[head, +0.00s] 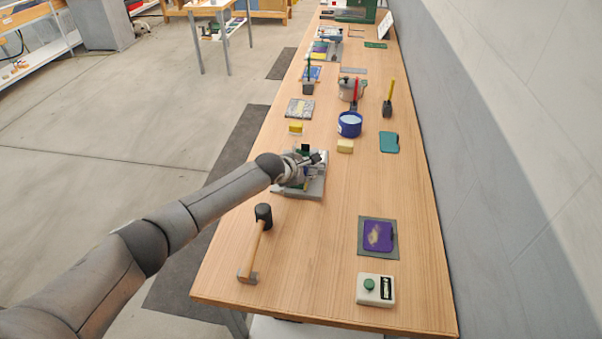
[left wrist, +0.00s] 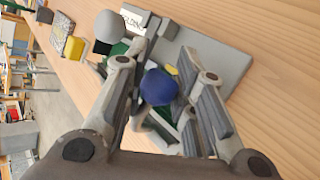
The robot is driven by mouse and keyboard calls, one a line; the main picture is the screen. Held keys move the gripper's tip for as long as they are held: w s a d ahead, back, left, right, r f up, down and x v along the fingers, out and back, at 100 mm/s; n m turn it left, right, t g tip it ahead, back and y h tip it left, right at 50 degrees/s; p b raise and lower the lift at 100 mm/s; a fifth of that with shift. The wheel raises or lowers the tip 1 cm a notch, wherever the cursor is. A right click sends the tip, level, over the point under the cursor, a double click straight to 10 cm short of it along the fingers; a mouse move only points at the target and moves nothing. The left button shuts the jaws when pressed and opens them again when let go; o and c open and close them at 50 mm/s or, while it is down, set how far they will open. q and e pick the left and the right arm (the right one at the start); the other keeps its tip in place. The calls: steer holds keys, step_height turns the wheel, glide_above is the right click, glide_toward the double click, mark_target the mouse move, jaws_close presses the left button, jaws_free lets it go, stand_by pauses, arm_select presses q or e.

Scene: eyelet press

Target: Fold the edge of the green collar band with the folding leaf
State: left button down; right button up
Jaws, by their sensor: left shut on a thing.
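The grey folding fixture (head: 312,190) lies on the bench, partly covered by my left arm. In the left wrist view its base plate (left wrist: 222,58) shows with a white label. My left gripper (head: 312,160) is at the fixture. In the left wrist view the fingers of my left gripper (left wrist: 160,72) are closed around a blue ball knob (left wrist: 158,87), which looks like the handle of the folding leaf. Green material (left wrist: 118,48), perhaps the collar band, shows beside the left finger. Most of the band and leaf is hidden by the fingers. My right gripper is out of view.
A mallet (head: 257,240) lies in front of the fixture. A purple pad (head: 378,236) and a white box with a green button (head: 375,289) are at the near right. The bench right of the fixture is clear.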

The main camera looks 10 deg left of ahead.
arm_select(q)
steer(key=shift+s+d+f+b, duration=0.35)
steer(key=shift+d+f+b, duration=0.15)
steer(key=shift+f, duration=0.3)
steer(key=shift+d, duration=0.1)
steer(key=c, duration=1.3)
jaws_free()
steer(key=shift+c, duration=0.2)
steer(key=shift+o, duration=0.7)
steer(key=shift+w+r+y, duration=0.1)
steer(key=shift+w+y, duration=0.05)
steer(key=shift+y, duration=0.15)
steer(key=shift+w+a+r, duration=0.1)
steer(key=shift+a+r, duration=0.05)
steer(key=shift+a, duration=0.05)
steer(key=shift+r, duration=0.1)
steer(key=shift+s+a+r, duration=0.1)
steer(key=shift+s+r, duration=0.1)
steer(key=v, duration=0.7)
steer(key=shift+s, duration=0.15)
